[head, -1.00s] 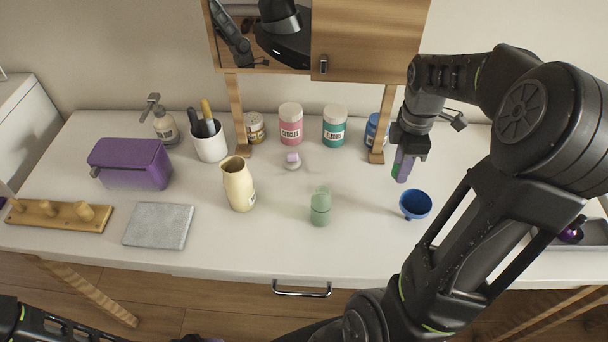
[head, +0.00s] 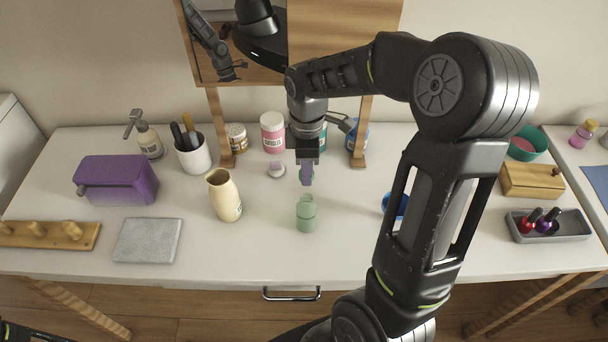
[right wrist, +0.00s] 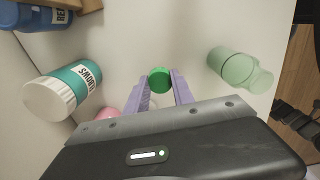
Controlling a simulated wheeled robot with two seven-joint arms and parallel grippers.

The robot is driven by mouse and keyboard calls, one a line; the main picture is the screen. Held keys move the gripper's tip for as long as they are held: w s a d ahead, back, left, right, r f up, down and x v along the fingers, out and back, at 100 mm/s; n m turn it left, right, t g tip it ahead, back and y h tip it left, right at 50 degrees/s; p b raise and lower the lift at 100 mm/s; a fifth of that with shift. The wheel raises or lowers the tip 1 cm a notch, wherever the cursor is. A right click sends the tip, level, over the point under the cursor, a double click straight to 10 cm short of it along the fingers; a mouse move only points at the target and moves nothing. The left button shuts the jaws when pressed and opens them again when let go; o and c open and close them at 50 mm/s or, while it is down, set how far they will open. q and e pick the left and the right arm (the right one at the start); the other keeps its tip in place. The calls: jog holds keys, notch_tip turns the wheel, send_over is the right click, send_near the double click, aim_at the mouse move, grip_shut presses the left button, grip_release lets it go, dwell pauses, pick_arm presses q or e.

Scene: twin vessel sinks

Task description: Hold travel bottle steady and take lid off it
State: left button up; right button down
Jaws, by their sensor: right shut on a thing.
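A pale green see-through bottle (head: 306,213) stands upright on the white counter, front of centre; its narrower top shows no separate lid. I take it as the travel bottle. It also shows in the right wrist view (right wrist: 238,70), to the right of the fingers. My right gripper (head: 306,178) is above and just behind it, pointing down. In the right wrist view its lilac fingers (right wrist: 160,90) are shut on a bright green round lid-like piece (right wrist: 160,79), apart from the bottle. My left gripper is out of view; only a bit of its arm shows at bottom left.
A cream vase (head: 225,196) stands left of the bottle, a blue funnel-like bowl (head: 396,206) to the right, partly behind my arm. The counter front is clear.

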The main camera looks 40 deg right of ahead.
jog(key=shift+w+a, duration=0.2)
jog(key=shift+a, duration=0.1)
jog(key=shift+f, duration=0.15)
jog(key=shift+f, duration=1.6)
jog(key=shift+f, duration=0.1)
jog(key=shift+f, duration=0.15)
jog(key=c, duration=1.1)
grip_release()
